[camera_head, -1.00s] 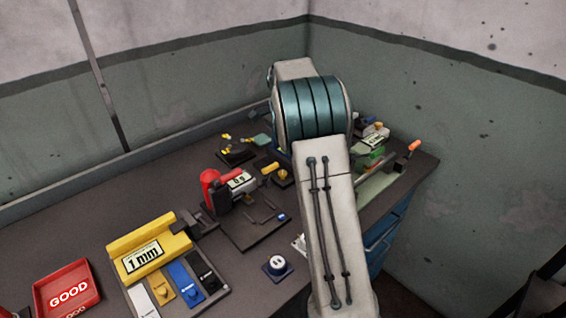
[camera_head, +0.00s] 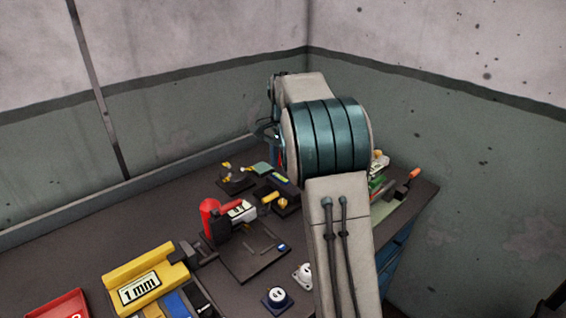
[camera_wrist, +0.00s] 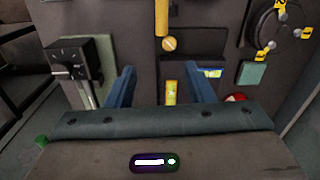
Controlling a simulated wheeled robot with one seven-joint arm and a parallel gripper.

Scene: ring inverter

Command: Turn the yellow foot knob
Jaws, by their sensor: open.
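My gripper (camera_wrist: 162,73) is open, with two blue fingers pointing away from the wrist camera and apart. A round yellow-orange knob with a slanted mark (camera_wrist: 169,44) lies ahead, a little beyond the fingertips, below a yellow cylinder (camera_wrist: 162,18). A small yellow-green piece (camera_wrist: 171,93) shows between the fingers. In the head view, the yellow cylinder (camera_head: 271,197) and a yellow knob (camera_head: 283,201) beside it sit on the bench left of my arm. Which yellow part is the foot knob I cannot tell for certain. My arm's joint hides most of my gripper there.
A dark disc with yellow tabs (camera_wrist: 280,30) is at upper right and a green pad (camera_wrist: 251,73) below it. A black dial box (camera_wrist: 72,58) stands left. The bench also holds a red cylinder (camera_head: 209,217) and a yellow 1 mm block (camera_head: 142,284).

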